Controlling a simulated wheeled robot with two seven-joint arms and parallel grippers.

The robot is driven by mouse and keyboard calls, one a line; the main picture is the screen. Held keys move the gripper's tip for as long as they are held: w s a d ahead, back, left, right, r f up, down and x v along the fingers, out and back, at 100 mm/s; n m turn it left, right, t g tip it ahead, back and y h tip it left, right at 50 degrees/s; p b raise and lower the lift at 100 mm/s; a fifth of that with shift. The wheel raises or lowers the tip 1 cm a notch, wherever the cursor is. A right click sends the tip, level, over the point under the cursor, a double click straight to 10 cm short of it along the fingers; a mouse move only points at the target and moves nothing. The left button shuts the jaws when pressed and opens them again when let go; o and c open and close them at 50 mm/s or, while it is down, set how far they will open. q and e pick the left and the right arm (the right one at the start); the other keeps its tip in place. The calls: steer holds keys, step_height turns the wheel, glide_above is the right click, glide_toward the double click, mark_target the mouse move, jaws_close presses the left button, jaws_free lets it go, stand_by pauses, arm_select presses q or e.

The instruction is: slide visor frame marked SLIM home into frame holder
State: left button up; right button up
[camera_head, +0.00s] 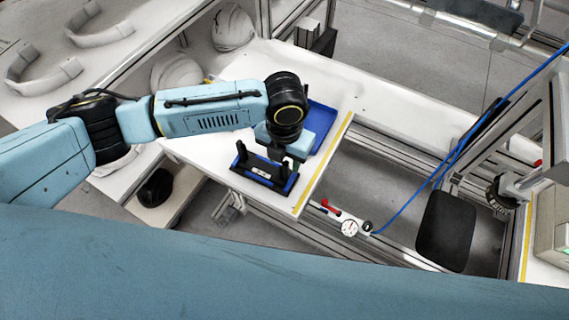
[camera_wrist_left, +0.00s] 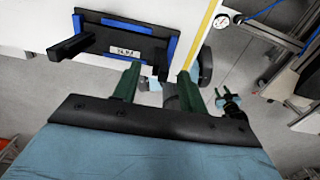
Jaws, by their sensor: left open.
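In the head view my left gripper (camera_head: 284,160) points down at the right part of a blue and black holder (camera_head: 238,166) near the table's edge. The black piece in it, with two uprights, carries a small white label (camera_wrist_left: 124,52), too blurred to read surely. The wrist view shows the holder's blue side strips (camera_wrist_left: 78,23) and a black arm (camera_wrist_left: 70,47) sticking out towards me. My left gripper (camera_wrist_left: 158,85) is open, its dark green fingers apart just below the holder's edge with nothing clearly between them. How deep the black piece sits is unclear. A small two-pronged shape (camera_wrist_left: 230,104) may be my right gripper.
A blue tray (camera_head: 322,117) lies behind my left gripper. White helmet shells (camera_head: 233,28) stand at the back left. A yellow strip (camera_head: 325,165) marks the table's right edge. Beyond it are a dial gauge (camera_head: 349,228) and a dark seat (camera_head: 446,230).

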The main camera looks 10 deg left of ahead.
arm_select(q)
step_height(320, 180, up, 9)
stand_by(0.7)
